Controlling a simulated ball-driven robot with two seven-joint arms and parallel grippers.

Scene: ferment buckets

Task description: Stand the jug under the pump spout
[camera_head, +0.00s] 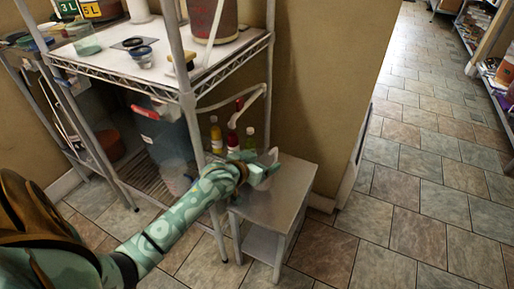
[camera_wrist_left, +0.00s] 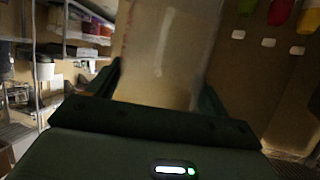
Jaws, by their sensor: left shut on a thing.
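A pale, greyish-white jug (camera_head: 267,178) is in my left gripper (camera_head: 256,172), over the small side table in the head view. Its lower part and whether it touches the table top are hard to tell. In the left wrist view the jug (camera_wrist_left: 165,50) fills the space between the two dark fingers, pale and translucent. A white, bent pipe that looks like the pump spout (camera_head: 252,100) stands behind and above the gripper, close to the rack's right post. My right gripper is not in view.
The side table (camera_head: 281,203) has a bare grey top to the right. Bottles with yellow (camera_head: 216,138), red (camera_head: 233,139) and green (camera_head: 250,139) colours stand behind the gripper. A wire rack (camera_head: 187,92) is at left; tiled floor (camera_head: 400,215) is open at right.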

